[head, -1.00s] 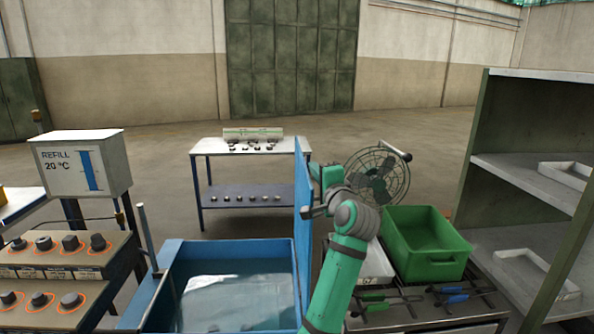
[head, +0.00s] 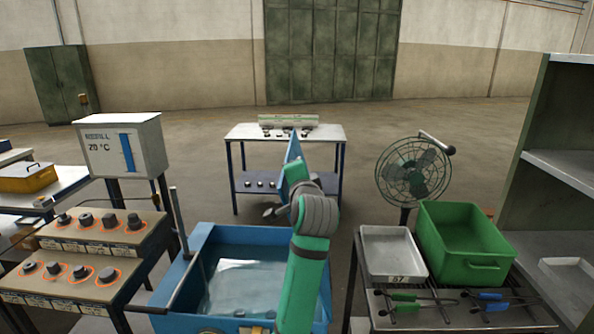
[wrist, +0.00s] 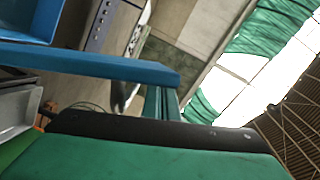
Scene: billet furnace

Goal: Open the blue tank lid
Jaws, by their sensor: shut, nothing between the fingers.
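The blue tank (head: 204,236) stands front centre in the head view, with its top uncovered and water visible inside. Its blue lid (head: 292,147) is raised and seen nearly edge-on, its upper part showing above my arm. The lower part and hinge side are hidden by my arm. In the wrist view the lid looks like a blue bar (wrist: 90,65) crossing in front of my gripper. My gripper (head: 272,211) is beside the raised lid, mostly hidden behind my wrist. It is shut and empty. I cannot tell whether it touches the lid.
A control panel (head: 100,245) and the refill box (head: 120,145) stand left of the tank. To the right is a rack with a grey tray (head: 392,255), a green crate (head: 465,245) and tongs. A fan (head: 413,172) stands behind it. A table (head: 285,133) is behind the tank.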

